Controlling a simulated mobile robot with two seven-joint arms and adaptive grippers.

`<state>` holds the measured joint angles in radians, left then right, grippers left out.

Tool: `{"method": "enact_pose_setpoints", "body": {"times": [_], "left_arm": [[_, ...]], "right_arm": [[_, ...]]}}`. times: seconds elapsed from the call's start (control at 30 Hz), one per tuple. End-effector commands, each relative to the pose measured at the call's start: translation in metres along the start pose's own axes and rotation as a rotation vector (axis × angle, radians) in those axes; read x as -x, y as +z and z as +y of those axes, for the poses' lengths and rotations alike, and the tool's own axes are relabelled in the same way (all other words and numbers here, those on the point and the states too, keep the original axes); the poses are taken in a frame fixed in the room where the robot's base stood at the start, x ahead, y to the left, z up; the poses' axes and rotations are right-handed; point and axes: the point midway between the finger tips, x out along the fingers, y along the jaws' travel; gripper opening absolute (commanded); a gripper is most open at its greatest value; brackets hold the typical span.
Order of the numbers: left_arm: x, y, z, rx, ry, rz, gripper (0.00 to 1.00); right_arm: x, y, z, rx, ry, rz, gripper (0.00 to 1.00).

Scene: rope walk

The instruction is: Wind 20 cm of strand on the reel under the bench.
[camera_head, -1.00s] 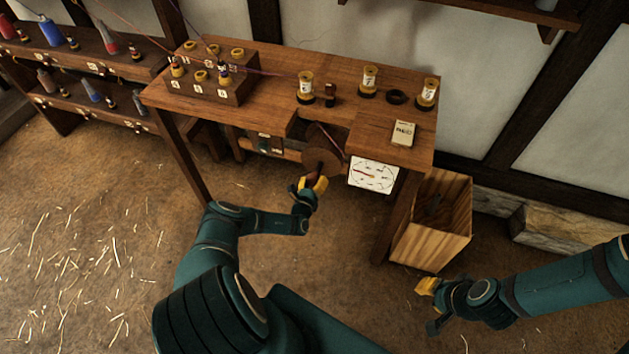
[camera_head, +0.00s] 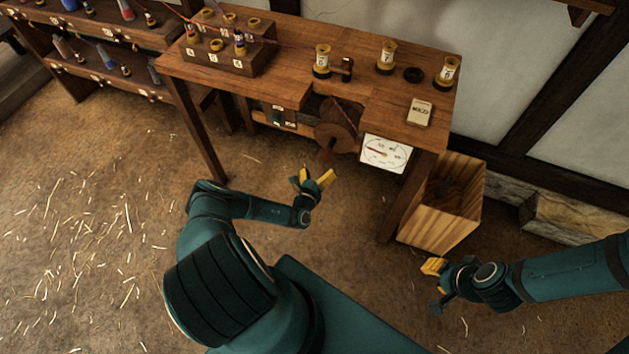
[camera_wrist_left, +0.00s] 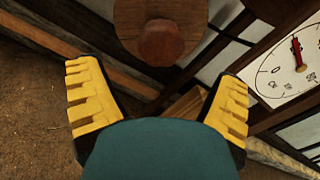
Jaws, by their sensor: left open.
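The round brown wooden reel (camera_head: 336,137) hangs under the bench (camera_head: 300,85), with a reddish strand running up from it. A reddish-brown knob (camera_head: 326,156) sticks out from its front. In the left wrist view the reel (camera_wrist_left: 190,14) and its knob (camera_wrist_left: 161,42) are ahead, beyond the fingertips. My left gripper (camera_head: 314,177) is open and empty, below and in front of the knob, apart from it. My right gripper (camera_head: 434,286) looks open and empty, low on the right. A white dial (camera_head: 384,153) with a red needle is right of the reel.
A peg block (camera_head: 225,55) with yellow-rimmed spools, numbered bobbins (camera_head: 322,58) and a small card box (camera_head: 419,111) sit on the bench. A wooden bin (camera_head: 440,225) stands by its right leg. Racks with spools are at left. The straw-strewn floor (camera_head: 100,230) is open.

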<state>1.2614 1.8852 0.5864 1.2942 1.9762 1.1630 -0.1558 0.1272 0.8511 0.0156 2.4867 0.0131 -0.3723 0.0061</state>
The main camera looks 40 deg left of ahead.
Motion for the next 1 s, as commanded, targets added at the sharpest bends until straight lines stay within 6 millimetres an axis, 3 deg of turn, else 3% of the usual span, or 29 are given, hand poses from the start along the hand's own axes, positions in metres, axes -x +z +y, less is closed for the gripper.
{"method": "enact_pose_setpoints", "body": {"times": [0.1,0.33,1.0], "left_arm": [[0.023,0.000,0.001,0.002,0.002,0.001,0.91],[0.046,0.000,0.001,-0.001,0.001,0.000,0.91],[0.049,0.000,-0.002,-0.002,-0.008,0.003,0.91]], "right_arm": [[0.000,0.000,0.000,0.000,0.000,0.000,0.30],[0.000,0.000,0.000,0.000,0.000,0.000,0.30],[0.000,0.000,0.000,0.000,0.000,0.000,0.30]]}}
